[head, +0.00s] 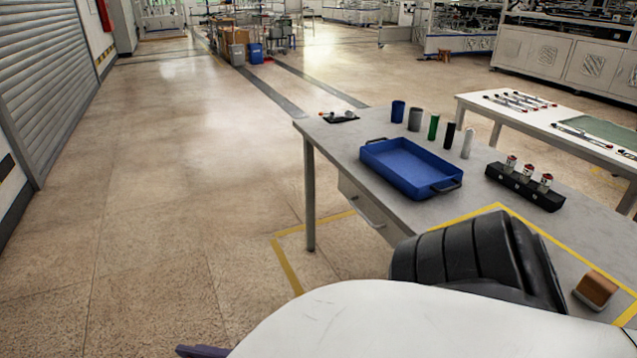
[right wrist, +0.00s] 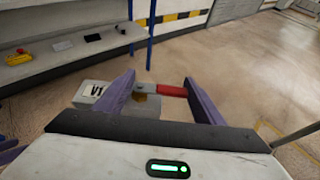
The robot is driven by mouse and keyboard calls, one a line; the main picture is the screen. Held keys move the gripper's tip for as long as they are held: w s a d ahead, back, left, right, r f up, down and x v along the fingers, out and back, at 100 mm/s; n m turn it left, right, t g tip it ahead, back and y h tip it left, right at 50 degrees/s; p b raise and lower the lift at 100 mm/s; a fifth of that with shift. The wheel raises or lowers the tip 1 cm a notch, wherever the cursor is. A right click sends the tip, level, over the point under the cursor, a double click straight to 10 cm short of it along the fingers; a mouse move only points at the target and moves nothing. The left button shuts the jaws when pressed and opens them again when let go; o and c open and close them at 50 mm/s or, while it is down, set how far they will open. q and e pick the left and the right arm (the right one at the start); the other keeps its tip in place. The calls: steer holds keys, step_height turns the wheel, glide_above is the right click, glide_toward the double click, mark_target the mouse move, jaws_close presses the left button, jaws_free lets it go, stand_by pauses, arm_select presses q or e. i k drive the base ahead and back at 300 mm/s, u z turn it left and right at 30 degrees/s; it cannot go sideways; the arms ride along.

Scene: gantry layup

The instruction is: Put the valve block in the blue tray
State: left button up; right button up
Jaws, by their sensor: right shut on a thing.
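In the right wrist view, my right gripper (right wrist: 163,98) is shut on the valve block (right wrist: 92,92), a grey block marked V1 with a brass fitting and a red handle. The block is held between the purple fingers, with open floor behind it. The blue tray (head: 405,166) sits on the grey table in the head view and its visible floor is empty. A purple piece shows at the bottom edge of the head view; I cannot tell which gripper it belongs to. Purple parts at the lower left of the right wrist view may be my left gripper; its jaws are not clear.
Several upright cylinders stand behind the tray on the grey table (head: 340,150). A black rack (head: 524,187) with three red-topped pieces is right of the tray. A brown-topped block (head: 597,290) lies near the front right. A white table (head: 560,128) stands behind; floor at left is clear.

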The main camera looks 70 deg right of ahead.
mark_target(419, 166)
steer(key=z, duration=0.6)
steer(key=i, duration=1)
steer(key=z, duration=1.55)
steer(key=i, duration=0.7)
steer(key=z, duration=0.7)
